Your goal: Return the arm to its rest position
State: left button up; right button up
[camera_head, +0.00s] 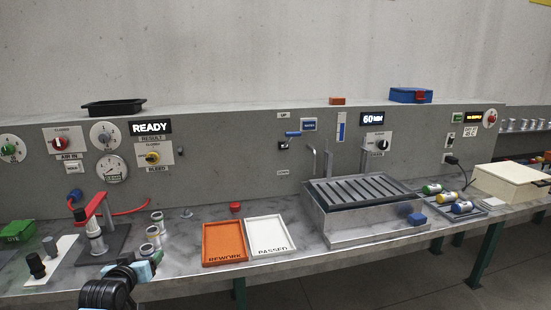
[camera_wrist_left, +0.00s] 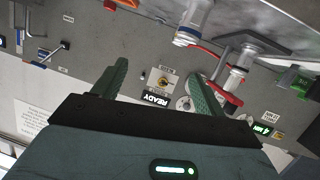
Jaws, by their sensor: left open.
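My left arm comes in at the bottom left of the head view, and its gripper (camera_head: 145,268) is over the front of the bench, close to several metal castings (camera_head: 153,233). In the left wrist view the two green fingers of the gripper (camera_wrist_left: 158,85) stand wide apart with nothing between them. Past them the wall panel with the READY display (camera_wrist_left: 157,98) shows upside down. A metal casting (camera_wrist_left: 195,22) shows at the top of that view, apart from the fingers. My right gripper is not in view.
A red-handled clamp fixture (camera_head: 92,206) holds a casting to the left of the gripper. The orange REWORK tray (camera_head: 224,226) and white PASSED tray (camera_head: 268,220) lie to the right and look empty. A metal basin with a slatted top (camera_head: 370,228) stands farther right.

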pick_arm(q)
notch_tip(320, 180, down, 5)
jog(key=a+m+g, duration=0.1)
jog(key=a, duration=0.2)
notch_tip(320, 180, up, 4)
jog(key=w+m+t, duration=0.1)
jog(key=m+t, duration=0.2)
jog(key=m, duration=0.1)
jog(key=s+d+f+g+h, duration=0.1)
jog(key=s+d+f, duration=0.3)
jog(key=s+f, duration=0.25)
jog(key=s+d+f+g, duration=0.1)
jog(key=s+d+f, duration=0.2)
jog(key=s+f, duration=0.35)
jog(key=s+d+f+g+h, duration=0.1)
jog(key=s+d+f+g, duration=0.1)
jog(key=s+d+f, duration=0.35)
jog(key=s+d+f+g, duration=0.1)
jog(key=s+d+f, duration=0.1)
jog(key=s, duration=0.6)
jog(key=s+d+f+g, duration=0.1)
jog(key=s+d+f, duration=0.1)
jog(key=s, duration=0.7)
jog(key=s+d+f, duration=0.1)
jog(key=s+f, duration=0.1)
jog(key=s, duration=0.6)
jog(key=shift+s+d+f+g+h, duration=0.15)
jog(key=shift+s+d+g+h, duration=0.05)
jog(key=shift+d+g+h, duration=0.2)
